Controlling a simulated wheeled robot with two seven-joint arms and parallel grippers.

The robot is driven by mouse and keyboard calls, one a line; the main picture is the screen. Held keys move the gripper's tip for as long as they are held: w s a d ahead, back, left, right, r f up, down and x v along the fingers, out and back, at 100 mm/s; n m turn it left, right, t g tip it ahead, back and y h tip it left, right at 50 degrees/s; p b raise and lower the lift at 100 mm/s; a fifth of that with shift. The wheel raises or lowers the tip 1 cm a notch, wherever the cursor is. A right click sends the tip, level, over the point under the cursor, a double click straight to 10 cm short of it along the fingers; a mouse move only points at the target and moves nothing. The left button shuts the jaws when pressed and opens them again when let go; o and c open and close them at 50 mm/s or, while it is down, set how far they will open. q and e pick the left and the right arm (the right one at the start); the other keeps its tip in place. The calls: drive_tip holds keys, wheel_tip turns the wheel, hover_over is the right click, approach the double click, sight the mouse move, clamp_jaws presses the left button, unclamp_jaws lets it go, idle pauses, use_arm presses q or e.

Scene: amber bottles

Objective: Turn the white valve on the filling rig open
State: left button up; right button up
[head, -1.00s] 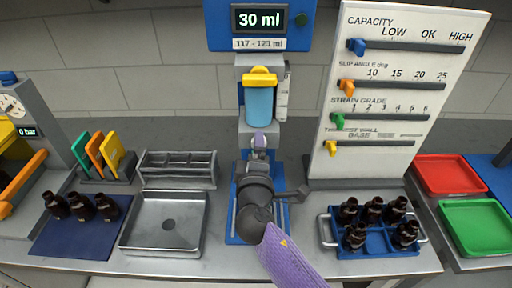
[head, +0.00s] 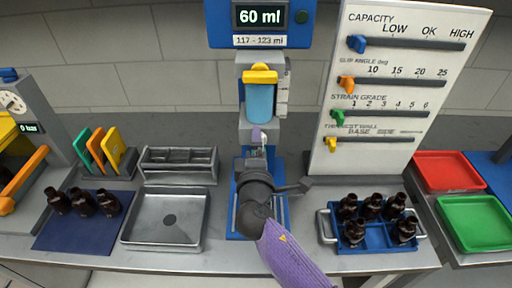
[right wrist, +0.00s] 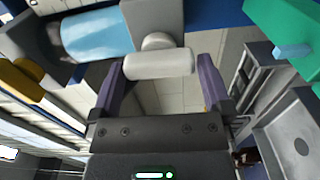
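The filling rig has a blue display box (head: 228,36) reading 60 ml, above a clear blue cylinder (head: 259,102) with a yellow cap (head: 260,76). The white valve (right wrist: 160,64) is a short bar lying crosswise in the right wrist view. My right gripper (right wrist: 160,82) is open, with its purple fingers at either end of the bar. I cannot tell whether they touch it. In the head view my right gripper (head: 257,138) is at the rig below the cylinder, and my arm hides most of the valve and the rig's base. My left gripper is not in view.
Several amber bottles stand in a blue crate (head: 373,238) at right and on a blue mat (head: 62,232) at left. A metal tray (head: 133,228) and grey rack (head: 158,178) stand left of the rig. A slider board (head: 385,160) stands close on its right.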

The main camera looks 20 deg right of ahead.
drive_tip(key=b+v, duration=0.1)
drive_tip(key=v, duration=0.9)
